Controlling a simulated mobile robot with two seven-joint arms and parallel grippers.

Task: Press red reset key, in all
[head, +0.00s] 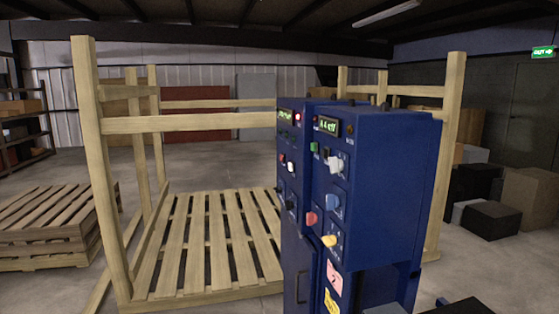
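A blue control cabinet (385,190) stands right of the middle in the head view, its panel side turned to the left. The panel carries a red key (311,218) low on its front edge. A yellow key (329,240), a blue key (333,201), a white key (335,163) and a small green key (314,147) sit near it. Two small lit green displays, one of them a display (328,126) at the upper right of the panel, show at the top. Their text is too small to read. Neither of my grippers shows, and nothing touches the keys.
A wooden frame with a slatted pallet base (205,250) stands behind and left of the cabinet. Stacked pallets (45,225) lie at far left. Dark boxes (491,219) and cartons stand at right. Bare concrete floor shows between them. A dark shape at the bottom right is unclear.

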